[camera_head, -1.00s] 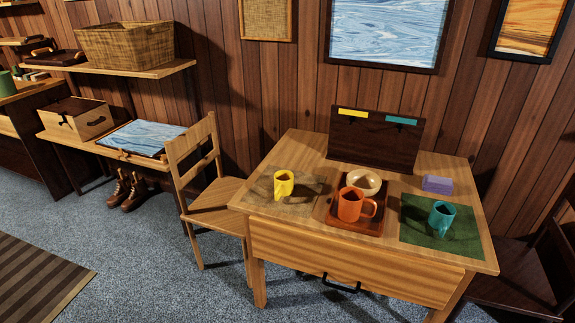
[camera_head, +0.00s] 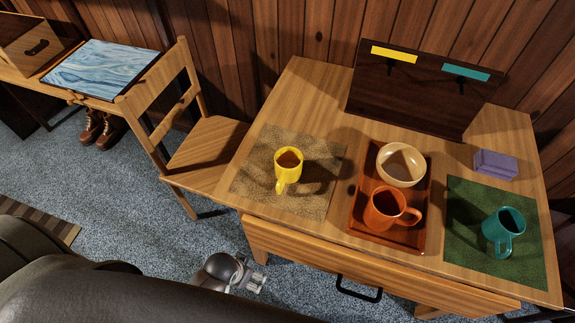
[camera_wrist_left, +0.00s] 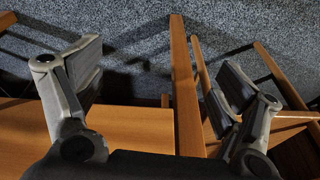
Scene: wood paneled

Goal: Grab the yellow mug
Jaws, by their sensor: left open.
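The yellow mug (camera_head: 288,168) stands upright on a tan woven mat (camera_head: 252,186) at the left side of the wooden table (camera_head: 300,100). Its handle points toward the table's front edge. My left gripper (camera_head: 250,281) is below and in front of that edge, left of the drawer handle, apart from the mug. In the left wrist view my left gripper (camera_wrist_left: 162,72) shows its two fingers wide apart and empty, with wooden furniture parts and carpet beyond; no mug shows there. My right gripper is not in view.
An orange mug (camera_head: 388,208) and a beige bowl (camera_head: 401,164) stand on a brown tray (camera_head: 362,187). A teal mug (camera_head: 503,232) stands on a green mat (camera_head: 470,205). A purple block (camera_head: 495,164) and a dark board (camera_head: 420,100) are behind. A chair (camera_head: 205,150) stands left of the table.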

